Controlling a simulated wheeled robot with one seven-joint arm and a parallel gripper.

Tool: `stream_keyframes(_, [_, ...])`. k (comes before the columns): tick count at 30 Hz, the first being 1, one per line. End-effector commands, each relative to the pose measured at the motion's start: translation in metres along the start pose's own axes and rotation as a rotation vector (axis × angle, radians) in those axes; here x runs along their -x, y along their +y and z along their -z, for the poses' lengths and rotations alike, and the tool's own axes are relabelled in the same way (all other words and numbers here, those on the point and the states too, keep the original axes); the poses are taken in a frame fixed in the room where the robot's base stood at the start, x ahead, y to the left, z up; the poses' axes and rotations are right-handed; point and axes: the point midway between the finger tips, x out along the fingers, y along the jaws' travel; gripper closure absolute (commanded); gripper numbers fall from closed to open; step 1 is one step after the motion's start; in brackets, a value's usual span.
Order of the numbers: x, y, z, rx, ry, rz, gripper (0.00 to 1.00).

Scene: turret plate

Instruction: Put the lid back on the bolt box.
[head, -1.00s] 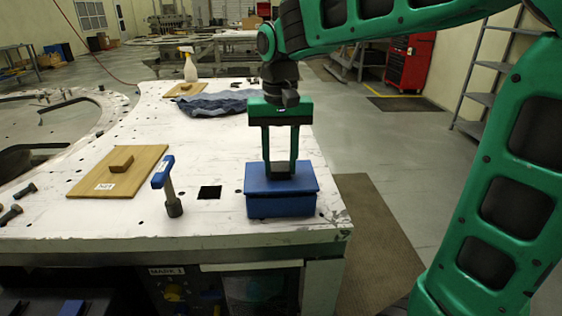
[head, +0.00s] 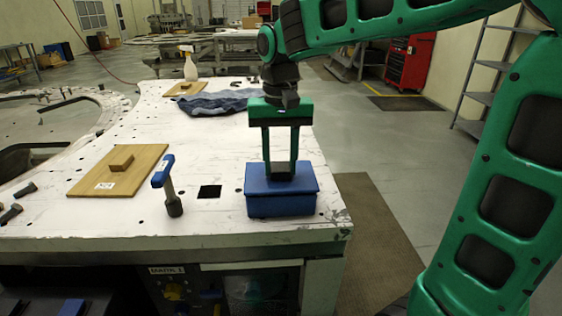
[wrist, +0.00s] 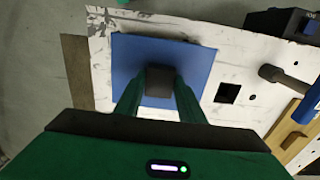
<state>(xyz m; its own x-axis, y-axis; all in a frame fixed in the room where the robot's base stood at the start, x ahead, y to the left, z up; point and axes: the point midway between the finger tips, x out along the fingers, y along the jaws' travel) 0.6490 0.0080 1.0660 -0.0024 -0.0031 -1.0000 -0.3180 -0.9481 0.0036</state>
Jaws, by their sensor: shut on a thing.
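The blue bolt box (head: 281,205) stands near the front right corner of the white plate. Its blue lid (head: 306,180) lies on top of it and looks level, covering the opening; the inside is hidden. My gripper (head: 280,174) is upright over the box, with its fingers down at the lid. In the wrist view my gripper (wrist: 159,88) is shut on the dark knob in the middle of the lid (wrist: 190,55).
A wooden board (head: 120,171) with a small block lies farther left. A blue cloth (head: 212,103) and a spray bottle (head: 190,66) are behind.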

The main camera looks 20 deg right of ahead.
Motion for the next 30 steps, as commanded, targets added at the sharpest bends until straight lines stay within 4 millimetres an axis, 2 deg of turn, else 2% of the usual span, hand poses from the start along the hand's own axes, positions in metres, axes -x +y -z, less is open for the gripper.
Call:
stream_keyframes(28, [-0.0098,0.0001,0.0001,0.0,0.0,0.0,0.89])
stream_keyframes(29, [-0.0099,0.0001,0.0001,0.0,0.0,0.0,0.62])
stream_keyframes(30, [-0.0098,0.0001,0.0001,0.0,0.0,0.0,0.53])
